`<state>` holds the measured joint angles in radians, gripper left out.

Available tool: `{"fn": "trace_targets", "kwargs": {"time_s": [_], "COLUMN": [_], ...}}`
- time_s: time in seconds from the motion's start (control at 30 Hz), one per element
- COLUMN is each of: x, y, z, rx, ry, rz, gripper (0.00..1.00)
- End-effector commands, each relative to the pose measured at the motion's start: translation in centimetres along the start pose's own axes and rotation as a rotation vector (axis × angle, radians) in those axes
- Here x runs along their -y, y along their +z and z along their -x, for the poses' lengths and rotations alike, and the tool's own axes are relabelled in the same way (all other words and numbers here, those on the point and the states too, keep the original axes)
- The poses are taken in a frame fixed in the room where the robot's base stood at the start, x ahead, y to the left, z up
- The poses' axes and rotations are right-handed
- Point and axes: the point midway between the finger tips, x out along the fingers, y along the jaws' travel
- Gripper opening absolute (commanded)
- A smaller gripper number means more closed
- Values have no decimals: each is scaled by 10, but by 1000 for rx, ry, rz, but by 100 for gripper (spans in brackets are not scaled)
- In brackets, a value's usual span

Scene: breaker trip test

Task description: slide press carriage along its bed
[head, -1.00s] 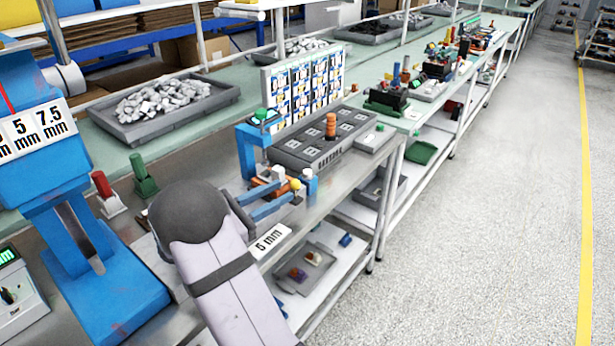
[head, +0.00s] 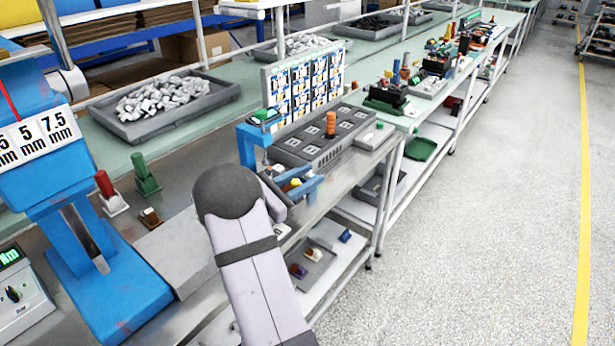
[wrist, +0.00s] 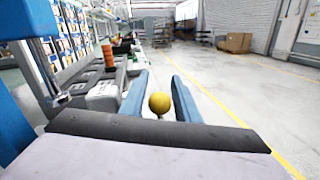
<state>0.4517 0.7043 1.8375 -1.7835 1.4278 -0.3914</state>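The blue press frame (head: 253,143) stands at the near end of the bench, with a green-topped block on it. A yellow ball knob (head: 295,183) sits low in front of it; it also shows in the wrist view (wrist: 159,103) on a short stem. My gripper (head: 306,180) reaches over the press bed. In the wrist view its two blue fingers (wrist: 160,80) stand on either side of the knob, with a narrow gap at each side, so it looks open. My arm and wrist hide most of the carriage and bed, so I cannot tell the carriage's exact place.
A grey socketed tray (head: 318,140) with an orange cylinder (head: 331,123) lies just beyond. A breaker display board (head: 303,85) stands behind. Red (head: 110,192) and green (head: 145,175) levers stand left of my arm, near a large blue stand (head: 110,265). The aisle floor at right is clear.

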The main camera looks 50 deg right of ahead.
Motion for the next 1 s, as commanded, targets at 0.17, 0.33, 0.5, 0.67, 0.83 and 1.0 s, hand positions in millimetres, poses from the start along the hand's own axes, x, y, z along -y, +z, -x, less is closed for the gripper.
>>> {"fn": "trace_targets", "kwargs": {"time_s": [0.17,0.33,0.5,0.67,0.83,1.0], "x": [0,0,1,3,9,17], "y": [0,0,0,0,2,4], "z": [0,0,5,21,53,96], "rx": [0,0,-1,-2,-2,-2], "ry": [0,0,0,3,6,7], "rz": [0,0,1,1,2,2], "gripper": [12,0,0,0,0,0]}}
